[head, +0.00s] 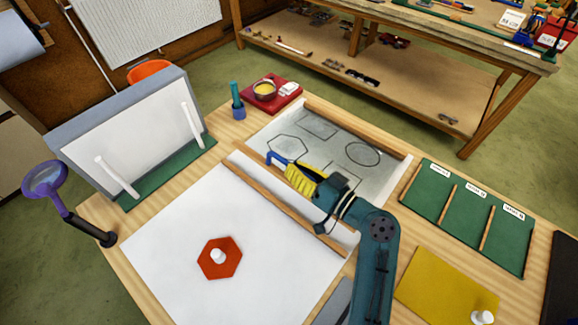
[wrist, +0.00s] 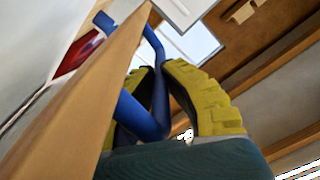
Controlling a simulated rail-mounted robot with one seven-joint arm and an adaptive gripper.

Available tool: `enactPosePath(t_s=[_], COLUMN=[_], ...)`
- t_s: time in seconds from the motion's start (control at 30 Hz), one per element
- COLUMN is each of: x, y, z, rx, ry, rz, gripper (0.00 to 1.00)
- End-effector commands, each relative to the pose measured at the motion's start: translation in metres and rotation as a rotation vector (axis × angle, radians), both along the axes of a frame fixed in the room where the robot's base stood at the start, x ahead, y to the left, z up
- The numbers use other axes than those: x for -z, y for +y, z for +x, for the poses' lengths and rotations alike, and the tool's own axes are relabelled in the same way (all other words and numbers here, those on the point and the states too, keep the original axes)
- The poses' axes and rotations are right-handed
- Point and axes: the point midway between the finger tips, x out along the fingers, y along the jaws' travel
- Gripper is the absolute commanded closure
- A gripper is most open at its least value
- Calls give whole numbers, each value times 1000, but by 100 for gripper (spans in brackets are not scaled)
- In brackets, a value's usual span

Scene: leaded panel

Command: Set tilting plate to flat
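A white plate in a grey frame (head: 135,135) stands steeply tilted at the left of the bench, above a green base (head: 172,168). Two white bars stand out from its front. It is the only clearly tilted plate I see. In the wrist view, the fingers (wrist: 160,85) show close to a wooden edge (wrist: 95,90).
A white sheet with a red hexagon (head: 219,258) bearing a white knob lies in front. A magnifier (head: 46,180) stands at left. A red tray (head: 270,98) and blue cup (head: 238,108) are behind. Green compartments (head: 465,222) and a yellow plate (head: 435,285) are at right.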

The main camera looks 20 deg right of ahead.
Motion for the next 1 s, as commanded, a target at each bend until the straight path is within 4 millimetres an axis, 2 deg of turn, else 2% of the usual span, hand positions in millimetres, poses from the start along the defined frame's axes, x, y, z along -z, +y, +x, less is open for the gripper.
enactPosePath(t_s=[0.03, 0.13, 0.57, 0.6, 0.73, 1.0], x=[23, 35, 37, 37, 37, 37], y=[0, 4, 8, 8, 8, 8], z=[-4, -6, -7, -7, -7, -7], rx=[7, 7, 6, 6, 6, 6], ry=[2, 1, -1, -1, -2, -2], rz=[-4, -8, -7, -7, -8, -8], gripper=[100, 100, 100, 85, 60, 59])
